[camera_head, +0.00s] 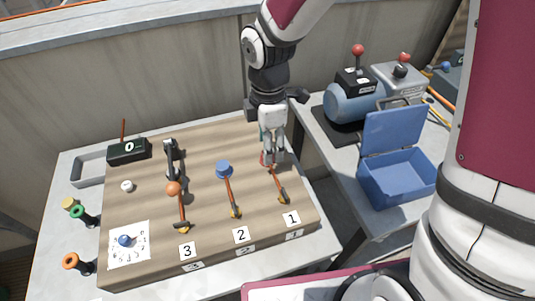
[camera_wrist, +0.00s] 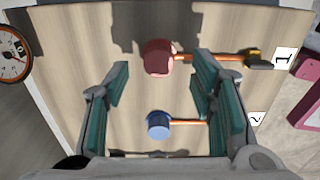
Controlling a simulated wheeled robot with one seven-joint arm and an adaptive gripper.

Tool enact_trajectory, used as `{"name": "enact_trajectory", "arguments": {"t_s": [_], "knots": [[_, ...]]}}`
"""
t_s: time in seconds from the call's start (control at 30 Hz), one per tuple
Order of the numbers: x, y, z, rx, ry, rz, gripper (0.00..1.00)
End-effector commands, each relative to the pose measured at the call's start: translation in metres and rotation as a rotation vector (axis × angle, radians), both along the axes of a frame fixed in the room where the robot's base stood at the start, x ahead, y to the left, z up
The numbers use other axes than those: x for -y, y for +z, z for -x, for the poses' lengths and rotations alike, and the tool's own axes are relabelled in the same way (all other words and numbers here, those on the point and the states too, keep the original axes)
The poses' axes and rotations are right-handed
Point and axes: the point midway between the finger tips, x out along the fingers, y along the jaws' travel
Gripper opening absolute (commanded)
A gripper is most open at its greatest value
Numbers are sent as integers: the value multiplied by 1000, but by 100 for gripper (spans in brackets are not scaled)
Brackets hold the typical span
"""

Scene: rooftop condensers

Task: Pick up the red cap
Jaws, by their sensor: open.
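The red cap (camera_wrist: 159,57) sits on the wooden board at the end of a thin orange rod beside the label 1. In the wrist view it lies between and beyond my fingertips, a little toward the top. In the head view only a bit of the red cap (camera_head: 265,159) shows, mostly hidden by my gripper (camera_head: 272,152). My gripper also shows in the wrist view (camera_wrist: 163,76), with its two green-padded fingers wide apart and nothing held. I cannot tell the exact height gap between fingertips and cap.
A blue cap (camera_head: 223,169) on rod 2 stands left of the red cap; it also shows in the wrist view (camera_wrist: 159,125). An orange ball-topped lever (camera_head: 173,188) is at 3. An open blue box (camera_head: 397,176) and a blue motor-like unit (camera_head: 353,103) stand right.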

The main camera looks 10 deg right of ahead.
Motion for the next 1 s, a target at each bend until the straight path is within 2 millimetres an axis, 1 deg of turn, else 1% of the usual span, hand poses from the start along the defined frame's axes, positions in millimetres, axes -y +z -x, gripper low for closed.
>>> {"name": "enact_trajectory", "arguments": {"t_s": [0.03, 0.2, 0.3, 0.47, 0.5, 0.57, 0.6, 0.67, 1.0], "knots": [[-1, -10, 0, -4, 0, 1, 51], [-1, -28, -1, -2, 0, 0, 51], [-1, -31, -1, 0, -1, 0, 51], [-1, -31, -1, 1, -1, -1, 51], [-1, -31, -1, 1, -1, -1, 48], [-1, -31, -1, 1, -1, -1, 35], [-1, -31, -1, 1, -2, -1, 26], [-1, -31, -1, 1, -1, -1, 14], [-1, -31, -1, 0, -2, -1, 13]]}}
